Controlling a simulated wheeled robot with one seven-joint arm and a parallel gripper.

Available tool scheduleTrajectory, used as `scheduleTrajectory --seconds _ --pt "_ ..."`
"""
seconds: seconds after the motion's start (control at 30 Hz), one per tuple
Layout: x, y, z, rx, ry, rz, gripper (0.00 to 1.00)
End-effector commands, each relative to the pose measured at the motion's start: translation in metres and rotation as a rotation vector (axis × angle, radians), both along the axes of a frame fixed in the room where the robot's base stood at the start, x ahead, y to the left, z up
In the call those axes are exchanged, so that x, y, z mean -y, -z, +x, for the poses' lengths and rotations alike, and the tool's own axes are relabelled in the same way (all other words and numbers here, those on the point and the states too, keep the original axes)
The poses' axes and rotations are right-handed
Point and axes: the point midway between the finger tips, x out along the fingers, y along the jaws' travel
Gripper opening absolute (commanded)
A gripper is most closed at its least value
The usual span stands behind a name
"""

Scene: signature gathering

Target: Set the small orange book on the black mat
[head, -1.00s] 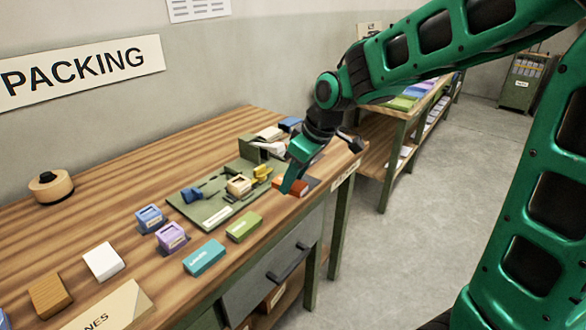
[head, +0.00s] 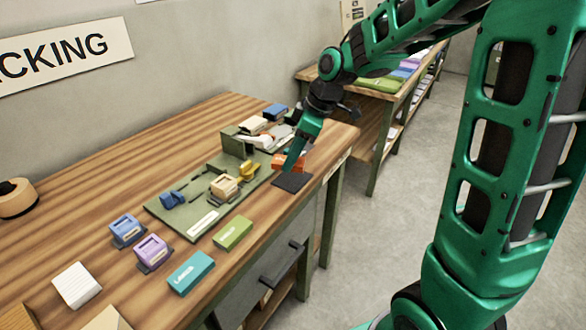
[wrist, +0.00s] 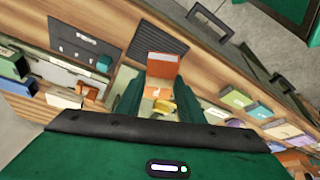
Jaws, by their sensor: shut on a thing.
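The small orange book (head: 292,160) is between the fingers of my gripper (head: 297,158), which is shut on it. In the wrist view the orange book (wrist: 163,66) sits between the two green fingertips. The black mat (head: 292,181) lies bare on the bench near its front right edge. It also shows in the wrist view as a dark ribbed patch (wrist: 154,34) beyond the book. In the head view the book appears just above and behind the mat, apart from it. The finger nearer the camera hides part of the book.
A green tray (head: 205,222) with blue, cream and yellow items lies left of the gripper. Green (head: 233,233), teal (head: 191,272) and purple (head: 152,251) items lie along the bench front. A drawer handle (head: 282,264) juts below the edge.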

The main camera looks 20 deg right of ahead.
Motion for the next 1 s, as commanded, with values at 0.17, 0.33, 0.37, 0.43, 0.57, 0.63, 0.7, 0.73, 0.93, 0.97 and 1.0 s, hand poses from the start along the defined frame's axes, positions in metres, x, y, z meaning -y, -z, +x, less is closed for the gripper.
scheduleTrajectory --seconds 0.17,0.33,0.37,0.43,0.57,0.63,0.7,0.73,0.93,0.97,1.0 --pt "0.012 0.009 0.008 -0.001 0.000 0.000 0.12" --pt "0.013 0.019 0.008 -0.001 -0.002 0.001 0.12" --pt "0.013 0.023 0.008 -0.002 -0.001 0.001 0.12" --pt "0.013 0.034 0.008 -0.004 0.001 0.000 0.12" --pt "0.014 0.048 0.008 -0.002 0.001 0.000 0.12" --pt "0.014 0.050 0.008 0.000 0.001 0.000 0.12" --pt "0.014 0.050 0.009 0.001 0.000 0.000 0.12" --pt "0.013 0.050 0.009 0.001 0.000 0.000 0.12" --pt "0.013 0.051 0.008 0.001 0.000 0.001 0.39" --pt "0.013 0.051 0.008 0.001 0.000 0.001 0.46" --pt "0.013 0.051 0.008 0.001 0.000 0.001 0.53"
